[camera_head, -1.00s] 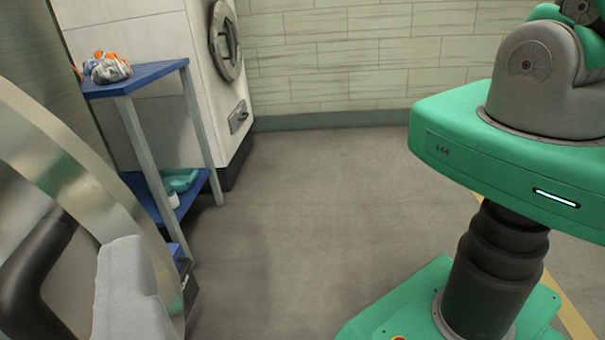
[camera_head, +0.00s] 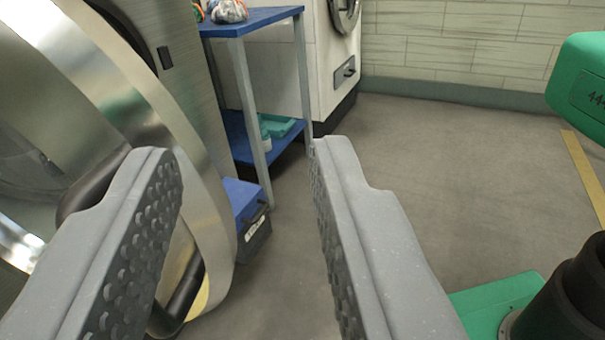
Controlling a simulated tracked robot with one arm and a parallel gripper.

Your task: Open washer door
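The washer door (camera_head: 130,85) is a large round door with a wide, shiny metal rim, close up on the left. A dark band shows between its rim and the brushed-metal washer front (camera_head: 185,85); I cannot tell how far the door stands out. A black curved handle (camera_head: 90,188) crosses the door, partly hidden by my left finger. My gripper (camera_head: 240,155) is open, with two grey fingers and ridged inner pads. The left finger overlaps the door and handle; the right finger is over the floor, right of the rim. Nothing is clearly held between them.
A blue two-level cart (camera_head: 255,18) with a bundle on top and a teal tray (camera_head: 280,126) below stands behind the washer. A blue and dark box (camera_head: 247,212) is beside the rim. A white machine (camera_head: 330,60) is farther back.

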